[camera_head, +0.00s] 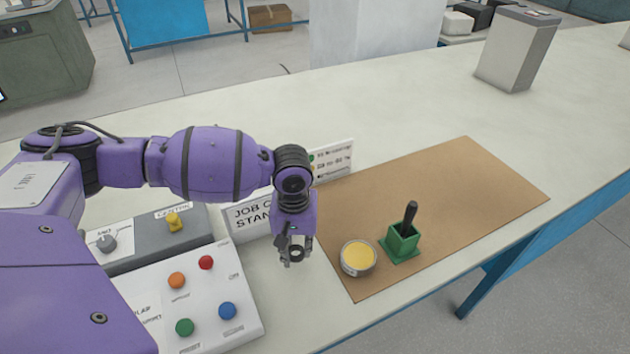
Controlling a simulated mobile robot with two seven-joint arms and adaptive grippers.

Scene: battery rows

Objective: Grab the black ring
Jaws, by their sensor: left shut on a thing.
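My left gripper (295,260) points down near the middle of the picture, left of the brown mat. It is shut on the black ring (297,253), a small dark ring between its fingertips. The fingers hide part of the ring. I cannot tell how far it is above the table. My right gripper is not in view.
A round tin (358,262) with a yellow top and a green holder (403,243) with a black-handled item stand on the brown mat (470,190). A button panel (195,290) and a sign (248,215) are near my arm. The mat's right part is clear.

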